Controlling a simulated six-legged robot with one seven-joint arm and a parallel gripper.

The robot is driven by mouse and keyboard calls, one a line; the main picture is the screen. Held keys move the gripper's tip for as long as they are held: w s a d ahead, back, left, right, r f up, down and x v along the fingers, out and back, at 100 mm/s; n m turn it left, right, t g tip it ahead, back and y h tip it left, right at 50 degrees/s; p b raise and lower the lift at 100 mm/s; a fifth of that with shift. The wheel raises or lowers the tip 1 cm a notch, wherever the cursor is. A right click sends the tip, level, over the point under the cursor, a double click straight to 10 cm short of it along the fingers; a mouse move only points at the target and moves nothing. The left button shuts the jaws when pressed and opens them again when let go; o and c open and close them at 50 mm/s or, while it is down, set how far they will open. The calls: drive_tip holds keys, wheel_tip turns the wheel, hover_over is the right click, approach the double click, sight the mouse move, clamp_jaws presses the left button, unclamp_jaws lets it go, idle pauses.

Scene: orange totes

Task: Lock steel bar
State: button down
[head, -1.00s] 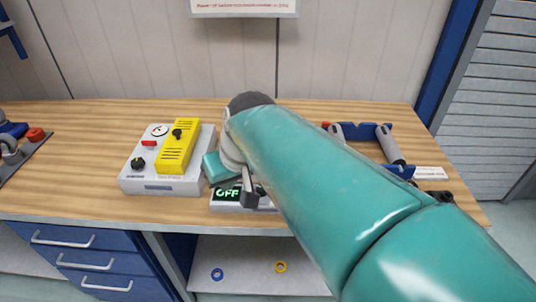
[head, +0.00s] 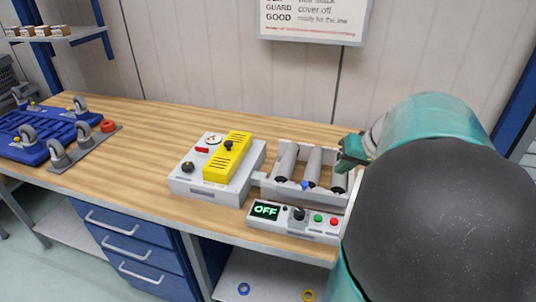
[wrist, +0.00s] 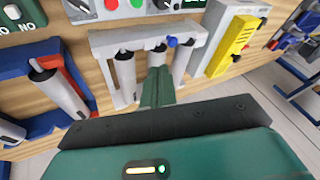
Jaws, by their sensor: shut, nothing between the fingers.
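A pale grey rack (head: 313,196) holds several grey cylinders (head: 317,163) side by side on the bench. A small blue knob (head: 305,185) is on the rack's front; the knob also shows in the wrist view (wrist: 172,42). A pale bar (wrist: 150,38) runs across the cylinder ends in the wrist view; I cannot tell if it is the steel bar or whether it is locked. My gripper (head: 346,160) is at the rack's right end in the head view. In the wrist view its green fingers (wrist: 157,85) are together and empty, over the middle cylinder.
A control panel (head: 266,211) reading OFF stands in front of the rack. A grey box with a yellow cover (head: 228,156) is to its left. A blue and red holder (wrist: 45,60) shows in the wrist view. Bench between fixtures is clear.

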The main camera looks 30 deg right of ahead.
drive_tip(key=d, duration=0.1)
drive_tip(key=s+d, duration=0.1)
drive_tip(key=shift+d+f, duration=0.15)
drive_tip(key=shift+d, duration=0.15)
approach(315, 192)
drive_tip(key=shift+w+d+f, duration=1.05)
drive_tip(key=shift+w+f, duration=0.05)
drive_tip(key=shift+f, duration=0.1)
drive_tip(key=shift+w+a+f, duration=0.3)
drive_tip(key=shift+w+a, duration=0.3)
drive_tip(key=shift+w+a+f, duration=0.25)
drive_tip(key=shift+w+a, duration=0.35)
drive_tip(key=shift+w+a+f, duration=0.1)
drive_tip(key=shift+w+a, duration=0.15)
drive_tip(key=shift+w, duration=0.05)
drive_tip(key=shift+a, duration=0.1)
